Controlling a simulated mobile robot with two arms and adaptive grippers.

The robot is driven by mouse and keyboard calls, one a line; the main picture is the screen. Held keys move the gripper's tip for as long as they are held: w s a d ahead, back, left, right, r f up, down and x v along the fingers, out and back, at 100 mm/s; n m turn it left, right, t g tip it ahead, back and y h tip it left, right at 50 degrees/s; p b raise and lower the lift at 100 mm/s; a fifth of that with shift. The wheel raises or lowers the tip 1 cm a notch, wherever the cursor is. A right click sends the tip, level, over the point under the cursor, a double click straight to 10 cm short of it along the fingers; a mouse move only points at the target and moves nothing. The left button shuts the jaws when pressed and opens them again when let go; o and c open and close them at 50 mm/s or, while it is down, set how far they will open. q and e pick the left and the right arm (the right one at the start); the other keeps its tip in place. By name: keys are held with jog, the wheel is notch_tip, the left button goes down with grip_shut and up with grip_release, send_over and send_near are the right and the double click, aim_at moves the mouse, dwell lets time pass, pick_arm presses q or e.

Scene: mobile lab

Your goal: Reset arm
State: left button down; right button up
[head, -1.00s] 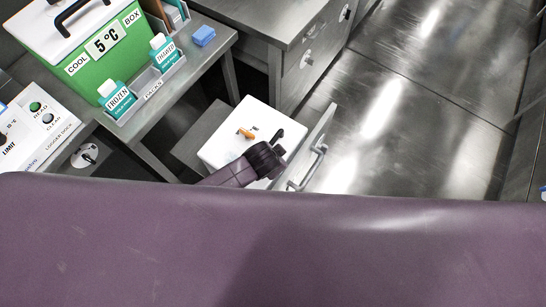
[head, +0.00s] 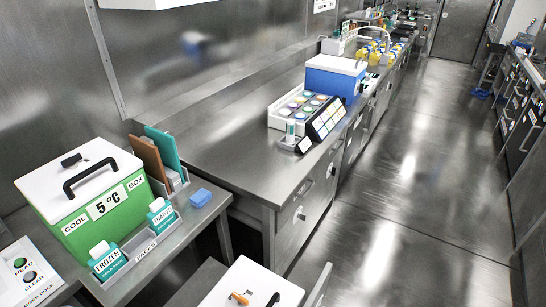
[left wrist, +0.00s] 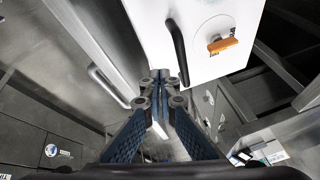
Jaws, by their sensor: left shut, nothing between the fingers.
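My left gripper (left wrist: 163,88) shows in the left wrist view with its dark blue fingers brought together and nothing between them. It points toward a white panel (left wrist: 222,48) that has a black handle (left wrist: 177,52) and an orange piece (left wrist: 222,45) on it. The fingertips appear close to the panel's lower left corner in the picture; I cannot tell whether they touch. In the head view a white lid (head: 262,286) with an orange piece (head: 239,298) shows at the bottom edge. Neither gripper is in the head view, and my right gripper is in no current view.
A green cool box (head: 92,208) stands on the left bench beside a pack holder (head: 146,243) and a blue block (head: 200,197). Farther along the counter are a blue box (head: 335,78) and a rack of round lids (head: 303,106).

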pick_arm(q)
jog(key=s+a+r+n+g+y, duration=0.1)
jog(key=s+a+r+n, duration=0.25)
jog(key=s+a, duration=0.4)
jog(key=s+a+r+n, duration=0.3)
jog(key=s+a+n, duration=0.1)
jog(key=a, duration=0.7)
notch_tip(320, 180, down, 27)
jog(key=s+g, duration=0.2)
jog(key=s+a+f, duration=0.2)
jog(key=s+f, duration=1.3)
jog(key=s, duration=0.1)
jog(key=shift+s+f+m+g+y, duration=0.3)
jog(key=shift+f+m+g, duration=0.05)
jog(key=shift+f+g, duration=0.05)
